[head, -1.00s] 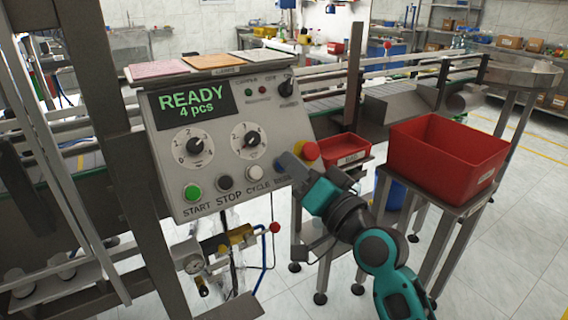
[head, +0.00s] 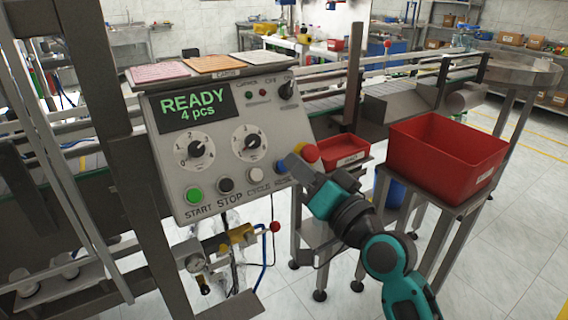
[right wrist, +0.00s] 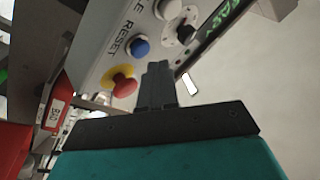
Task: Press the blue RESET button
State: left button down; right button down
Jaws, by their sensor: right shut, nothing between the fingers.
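The blue RESET button (head: 282,167) is at the lower right of the grey control panel (head: 215,150), partly covered by my gripper in the head view. In the right wrist view the whole blue button (right wrist: 140,46) shows, beside its RESET label. My right gripper (head: 292,161) is shut and empty, its fingertips close to the button. In the right wrist view the fingertips (right wrist: 157,66) lie just below and right of the button; a gap shows in the picture, and I see no contact. My left gripper is out of view.
A red emergency knob on a yellow ring (right wrist: 123,84) sits close beside the fingers. The white CYCLE button (head: 254,174), black STOP button (head: 226,185) and green START button (head: 194,195) are to the left. The display (head: 195,107) reads READY 4 pcs. A red bin (head: 445,160) stands right.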

jog(key=s+d+r+p, duration=0.2)
jog(key=s+p, duration=0.1)
jog(key=shift+s+d+r, duration=0.1)
jog(key=shift+d+r, duration=0.05)
jog(key=shift+r, duration=0.25)
dwell(0.5)
jog(key=s+d+f+g+h, duration=0.1)
jog(key=s+d+f+h, duration=0.25)
jog(key=f, duration=0.65)
jog(key=s+d+f+g+h, duration=0.1)
jog(key=s+d+f+h, duration=0.3)
jog(key=f, duration=0.6)
jog(key=s+d+f+n+g+h, duration=0.1)
jog(key=s+d+f, duration=0.3)
jog(key=f, duration=0.2)
jog(key=s+d+f+n+g+h, duration=0.1)
jog(key=s+d+f+h, duration=0.1)
jog(key=s+d+f, duration=0.2)
notch_tip(320, 180, down, 3)
jog(key=shift+s+d+f+n+g, duration=0.15)
jog(key=shift+s+d+n+g, duration=0.2)
jog(key=shift+s, duration=0.35)
jog(key=shift+h, duration=0.25)
